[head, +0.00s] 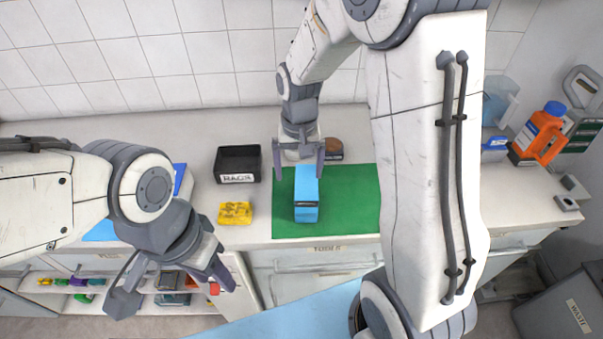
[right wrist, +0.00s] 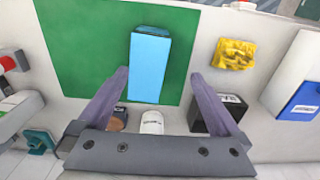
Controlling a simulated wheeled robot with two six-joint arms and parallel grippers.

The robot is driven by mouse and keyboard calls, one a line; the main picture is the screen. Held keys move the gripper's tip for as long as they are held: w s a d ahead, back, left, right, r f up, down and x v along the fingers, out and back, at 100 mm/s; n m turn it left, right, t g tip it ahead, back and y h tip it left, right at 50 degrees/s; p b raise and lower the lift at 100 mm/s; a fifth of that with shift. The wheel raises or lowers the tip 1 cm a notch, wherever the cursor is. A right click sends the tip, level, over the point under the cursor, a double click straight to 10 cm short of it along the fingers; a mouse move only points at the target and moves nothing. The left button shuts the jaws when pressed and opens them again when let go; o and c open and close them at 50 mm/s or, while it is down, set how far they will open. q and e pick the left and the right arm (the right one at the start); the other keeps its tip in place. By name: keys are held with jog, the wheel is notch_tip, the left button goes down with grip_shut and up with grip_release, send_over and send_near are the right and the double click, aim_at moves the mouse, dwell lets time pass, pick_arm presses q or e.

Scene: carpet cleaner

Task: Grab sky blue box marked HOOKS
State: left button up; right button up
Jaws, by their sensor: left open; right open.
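A sky blue box (head: 307,200) lies on the green mat (head: 345,205); its front has a dark strip, and I cannot read a HOOKS marking. My right gripper (head: 299,176) is open, pointing down at the box's far end, with a finger to either side in the head view. In the right wrist view the blue box (right wrist: 150,65) lies ahead of the open right gripper (right wrist: 158,75), roughly between its fingertips. I cannot tell whether they touch it. My left gripper (head: 170,290) is open and empty, in front of the counter at lower left.
A yellow sponge (head: 235,213) and a black bin marked RAGS (head: 238,165) stand left of the mat. A brown round tin (head: 333,149) is behind it. An orange bottle (head: 540,133) stands far right. Beside the box, the mat is clear.

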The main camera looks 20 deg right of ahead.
aim_at(306, 182)
jog(key=shift+w+d+f+m, duration=0.25)
jog(key=shift+w+d+f, duration=0.1)
jog(key=shift+d, duration=0.3)
jog(key=shift+w+d+f+m, duration=0.25)
jog(key=shift+w+d+f, duration=0.1)
jog(key=shift+d, duration=0.25)
notch_tip(306, 182, down, 4)
jog(key=shift+r+p, duration=0.15)
jog(key=shift+p, duration=0.25)
notch_tip(306, 182, down, 5)
jog(key=shift+f+p, duration=0.1)
jog(key=shift+p, duration=0.8)
jog(key=shift+f, duration=0.35)
pick_arm(q)
notch_tip(306, 182, up, 3)
jog(key=shift+r, duration=0.1)
pick_arm(e)
grip_shut()
